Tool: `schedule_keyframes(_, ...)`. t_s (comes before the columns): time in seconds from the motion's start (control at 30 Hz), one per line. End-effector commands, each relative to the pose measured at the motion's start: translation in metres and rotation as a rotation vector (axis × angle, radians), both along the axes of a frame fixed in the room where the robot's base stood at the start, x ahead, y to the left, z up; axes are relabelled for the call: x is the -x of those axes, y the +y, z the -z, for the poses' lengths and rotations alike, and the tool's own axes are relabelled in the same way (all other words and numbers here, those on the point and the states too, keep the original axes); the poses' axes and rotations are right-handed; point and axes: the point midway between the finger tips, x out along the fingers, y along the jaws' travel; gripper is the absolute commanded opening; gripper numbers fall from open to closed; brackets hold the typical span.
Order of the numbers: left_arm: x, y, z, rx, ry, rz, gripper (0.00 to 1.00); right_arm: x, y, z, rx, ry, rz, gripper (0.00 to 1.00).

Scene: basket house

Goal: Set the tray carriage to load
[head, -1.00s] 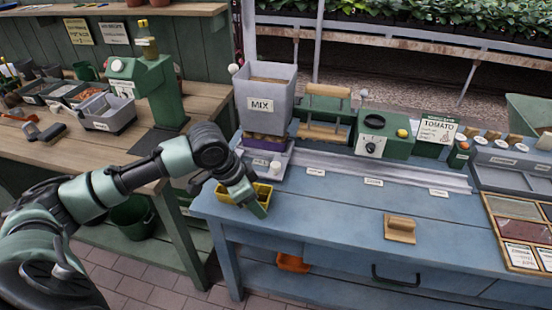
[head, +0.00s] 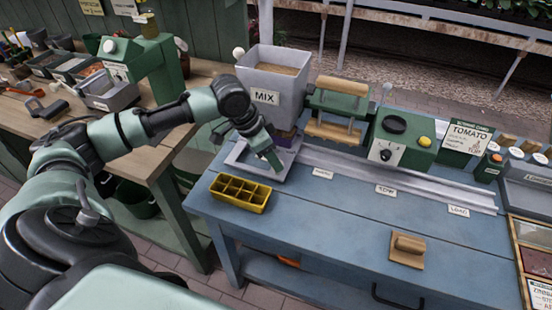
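The tray carriage (head: 243,170) is a light grey flat frame at the left end of the metal rails (head: 390,185), below the grey MIX hopper (head: 268,85). The LOAD label (head: 458,211) is near the right end of the rails. My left gripper (head: 274,161) is down at the carriage's right part, where it hides some of it. I cannot tell whether it touches the carriage or how far its fingers are apart. A yellow seed tray (head: 240,193) with empty cells stands on the blue bench in front of the carriage. My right gripper is not in view.
Right of the hopper stand a green press with wooden bars (head: 338,108) and a green control box (head: 402,140). A wooden block with a handle (head: 406,250) lies on the bench front. The bench between the block and yellow tray is clear.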

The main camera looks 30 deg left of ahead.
Motion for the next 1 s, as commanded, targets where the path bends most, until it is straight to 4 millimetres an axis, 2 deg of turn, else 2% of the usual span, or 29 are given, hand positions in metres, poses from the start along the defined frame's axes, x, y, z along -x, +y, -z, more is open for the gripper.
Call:
schedule_keyframes(0.2,-0.008,-0.005,0.022,0.001,-0.001,0.001,0.51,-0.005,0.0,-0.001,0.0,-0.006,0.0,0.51)
schedule_keyframes(0.37,-0.009,-0.005,0.025,-0.001,-0.002,0.001,0.51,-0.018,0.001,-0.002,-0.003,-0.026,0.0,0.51)
schedule_keyframes(0.5,-0.009,-0.005,0.025,-0.001,-0.002,0.001,0.51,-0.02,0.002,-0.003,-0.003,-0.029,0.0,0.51)
schedule_keyframes(0.53,-0.009,-0.005,0.025,-0.001,-0.002,0.001,0.48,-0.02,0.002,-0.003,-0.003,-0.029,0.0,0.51)
schedule_keyframes(0.7,-0.009,-0.005,0.025,-0.001,-0.002,0.001,0.01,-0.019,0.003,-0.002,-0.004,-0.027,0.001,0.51)
schedule_keyframes(1.0,-0.009,-0.005,0.025,-0.001,-0.002,0.001,0.0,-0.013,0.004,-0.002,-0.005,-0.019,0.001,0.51)
